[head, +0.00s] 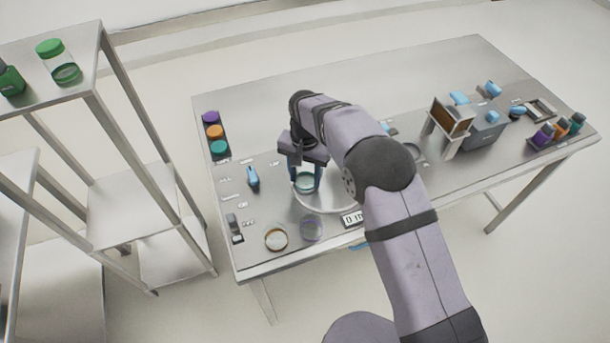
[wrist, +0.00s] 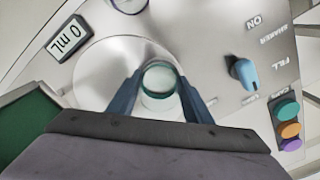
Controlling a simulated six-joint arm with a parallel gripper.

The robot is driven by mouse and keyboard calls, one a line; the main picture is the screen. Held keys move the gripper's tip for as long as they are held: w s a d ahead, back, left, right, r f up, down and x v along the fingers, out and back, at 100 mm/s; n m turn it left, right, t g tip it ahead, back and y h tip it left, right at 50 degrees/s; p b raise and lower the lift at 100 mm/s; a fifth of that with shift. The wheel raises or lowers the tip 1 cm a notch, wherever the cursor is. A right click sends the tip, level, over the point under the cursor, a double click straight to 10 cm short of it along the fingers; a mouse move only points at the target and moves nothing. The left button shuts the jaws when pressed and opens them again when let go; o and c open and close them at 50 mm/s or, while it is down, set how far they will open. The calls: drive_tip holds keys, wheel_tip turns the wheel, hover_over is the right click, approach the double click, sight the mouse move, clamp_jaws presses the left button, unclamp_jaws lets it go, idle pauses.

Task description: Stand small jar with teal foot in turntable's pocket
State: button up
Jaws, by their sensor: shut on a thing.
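My gripper (head: 306,176) is shut on a small clear jar with a teal ring, the small jar (head: 306,183), at the near-left part of the table. In the wrist view the jar (wrist: 160,82) sits between the two dark blue fingers of my gripper (wrist: 161,88). The jar is over the turntable (head: 326,204), a pale round disc, which also shows in the wrist view (wrist: 98,75). My arm and gripper hide much of the disc in the head view. The pocket under the jar is hidden, and I cannot tell whether the jar touches it.
A blue knob (head: 253,178) and a row of purple, orange and teal caps (head: 214,131) lie left of my gripper. A grey machine (head: 482,130) stands right.

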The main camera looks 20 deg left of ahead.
sight(305, 169)
drive_tip(key=shift+s+d+f+b, duration=0.15)
drive_tip(key=shift+s+f+b, duration=0.1)
drive_tip(key=shift+f, duration=0.25)
drive_tip(key=shift+s+d+f+b, duration=0.1)
drive_tip(key=shift+f+b, duration=0.15)
drive_tip(key=shift+f, duration=0.2)
idle(1.0)
drive_tip(key=o, duration=1.2)
drive_tip(key=shift+a+f, duration=0.1)
drive_tip(key=shift+w+d, duration=0.1)
drive_tip(key=shift+d, duration=0.1)
drive_tip(key=shift+o, duration=1.3)
drive_tip(key=shift+w+a+r+p, duration=0.1)
drive_tip(key=shift+w+r+p, duration=0.05)
drive_tip(key=shift+r+p, duration=0.5)
drive_tip(key=shift+w+a+r+p, duration=0.15)
drive_tip(key=shift+r+p, duration=0.25)
drive_tip(key=shift+r, duration=0.3)
drive_tip(key=shift+a+r+p, duration=0.1)
drive_tip(key=shift+r+p, duration=1.7)
drive_tip(key=shift+r, duration=1.05)
